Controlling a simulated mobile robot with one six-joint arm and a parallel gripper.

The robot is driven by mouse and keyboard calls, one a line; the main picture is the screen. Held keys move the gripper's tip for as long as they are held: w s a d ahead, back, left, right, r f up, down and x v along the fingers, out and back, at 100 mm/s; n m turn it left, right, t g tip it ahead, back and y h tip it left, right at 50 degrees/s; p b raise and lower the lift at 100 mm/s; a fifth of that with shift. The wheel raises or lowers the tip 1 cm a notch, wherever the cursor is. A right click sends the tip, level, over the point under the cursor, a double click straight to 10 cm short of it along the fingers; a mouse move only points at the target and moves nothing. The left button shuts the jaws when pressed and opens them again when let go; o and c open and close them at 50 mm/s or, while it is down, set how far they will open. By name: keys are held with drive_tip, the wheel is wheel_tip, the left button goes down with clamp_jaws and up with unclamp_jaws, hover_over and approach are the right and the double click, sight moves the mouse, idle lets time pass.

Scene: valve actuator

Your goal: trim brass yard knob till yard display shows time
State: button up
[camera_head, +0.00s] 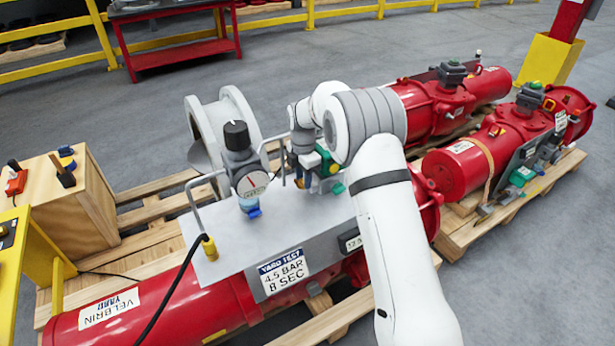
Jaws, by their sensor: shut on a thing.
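My gripper (303,174) reaches down at the yard test panel (215,262), just left of a green-and-black valve block (327,163). It is shut on what appears to be the brass yard knob, which the fingers and arm mostly hide. The yard display (352,243) sits on the panel's front face, partly covered by my arm; its small digits look like 12 and something, not surely readable. A white label (284,273) left of it reads "YARD TEST 4.5 BAR 8 SEC". A round pressure gauge (252,183) with a black knob (237,135) stands upright on the panel.
The panel is on a red actuator cylinder (150,318) on a wooden pallet (150,212). A grey flanged spool (203,135) stands behind. A black cable hangs at the front left. A wooden box (75,205) stands left. More red actuators (460,165) lie on pallets right.

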drive_tip(key=c, duration=0.3)
drive_tip(key=shift+w+r+n, duration=0.1)
drive_tip(key=shift+n, duration=0.7)
drive_tip(key=shift+a, duration=0.1)
drive_tip(key=o, duration=1)
wheel_tip(320, 180, up, 8)
drive_tip(key=shift+f, duration=0.15)
